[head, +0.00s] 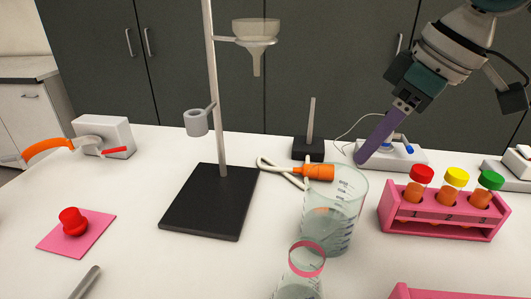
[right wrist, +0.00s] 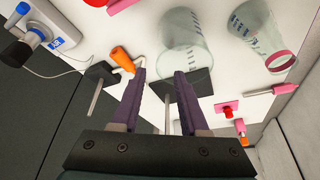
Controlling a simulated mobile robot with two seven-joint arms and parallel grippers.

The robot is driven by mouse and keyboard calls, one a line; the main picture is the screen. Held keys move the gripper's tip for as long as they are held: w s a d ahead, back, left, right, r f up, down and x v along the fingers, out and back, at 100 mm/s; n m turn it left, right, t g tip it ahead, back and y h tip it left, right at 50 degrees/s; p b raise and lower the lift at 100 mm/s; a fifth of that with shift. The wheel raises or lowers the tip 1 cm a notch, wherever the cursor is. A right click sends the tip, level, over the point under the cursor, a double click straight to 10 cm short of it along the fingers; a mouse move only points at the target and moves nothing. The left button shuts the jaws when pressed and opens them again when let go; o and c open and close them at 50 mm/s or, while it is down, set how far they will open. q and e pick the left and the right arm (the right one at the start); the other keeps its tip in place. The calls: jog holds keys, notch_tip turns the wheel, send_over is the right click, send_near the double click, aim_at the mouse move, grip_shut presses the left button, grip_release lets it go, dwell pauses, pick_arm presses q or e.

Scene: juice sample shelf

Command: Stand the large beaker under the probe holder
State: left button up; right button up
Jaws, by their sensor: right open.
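The large clear beaker (head: 345,225) stands upright on the white bench, right of the tall stand. It also shows in the right wrist view (right wrist: 185,35), beyond and between my fingertips. The tall stand (head: 200,215) has a black base and a rod with a grey ring-shaped holder (head: 196,123) on its left side and a funnel (head: 257,32) on its right. I cannot tell for sure whether this ring is the probe holder. My right gripper (head: 362,158) has purple fingers, open and empty, behind and above the beaker. It shows in the right wrist view (right wrist: 160,75). My left gripper is not in view.
An orange-handled cable (head: 318,172) lies behind the beaker, near a small black stand (head: 308,149). A pink rack (head: 437,225) with capped tubes stands at right. A pink-collared clear vessel (head: 300,285) is in front. A red button (head: 73,220) sits left.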

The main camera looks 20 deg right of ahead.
aim_at(354, 169)
jog(key=x, duration=0.2)
jog(key=shift+w+f, duration=0.15)
jog(key=shift+f, duration=0.05)
jog(key=shift+x, duration=2.8)
jog(key=shift+d, duration=0.1)
grip_shut()
